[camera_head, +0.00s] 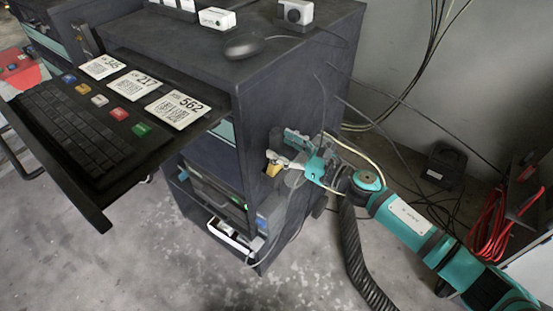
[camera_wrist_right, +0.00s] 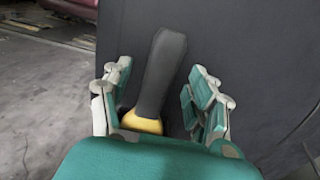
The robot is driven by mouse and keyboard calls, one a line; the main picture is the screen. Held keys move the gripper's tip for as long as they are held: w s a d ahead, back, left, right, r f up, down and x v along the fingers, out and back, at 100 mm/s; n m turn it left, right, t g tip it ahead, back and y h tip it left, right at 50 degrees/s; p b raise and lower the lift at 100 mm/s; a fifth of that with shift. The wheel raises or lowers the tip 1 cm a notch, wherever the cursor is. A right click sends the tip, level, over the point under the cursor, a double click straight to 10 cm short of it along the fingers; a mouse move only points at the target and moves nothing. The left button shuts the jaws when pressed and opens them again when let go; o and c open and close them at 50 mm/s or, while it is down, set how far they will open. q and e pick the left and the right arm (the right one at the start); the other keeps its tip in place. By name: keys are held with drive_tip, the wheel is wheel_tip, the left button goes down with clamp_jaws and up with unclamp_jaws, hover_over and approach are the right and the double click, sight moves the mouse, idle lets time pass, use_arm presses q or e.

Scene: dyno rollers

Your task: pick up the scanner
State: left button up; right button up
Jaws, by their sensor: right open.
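The scanner (camera_wrist_right: 163,75), with a dark grey handle and a yellow lower part, stands upright against the dark side panel in the right wrist view. In the head view a small yellow part of it (camera_head: 272,170) shows at the cabinet's right side, partly behind my gripper. My right gripper (camera_head: 284,150) is open beside the cabinet. In the right wrist view the fingers of this gripper (camera_wrist_right: 160,88) are on either side of the scanner's handle, with visible gaps on both sides. My left gripper is not in view.
The dark cabinet (camera_head: 285,95) carries a mouse (camera_head: 244,46) on top. Its pulled-out shelf holds a keyboard (camera_head: 70,120) and several cards. Cables hang behind the cabinet, and a red cable coil (camera_head: 490,225) is at the right. Bare floor lies in front.

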drive_tip(key=x, duration=0.2)
drive_tip(key=shift+w+a, duration=0.2)
drive_tip(key=shift+a, duration=0.1)
drive_tip(key=shift+d, duration=0.1)
drive_tip(key=shift+c, duration=1)
clamp_jaws()
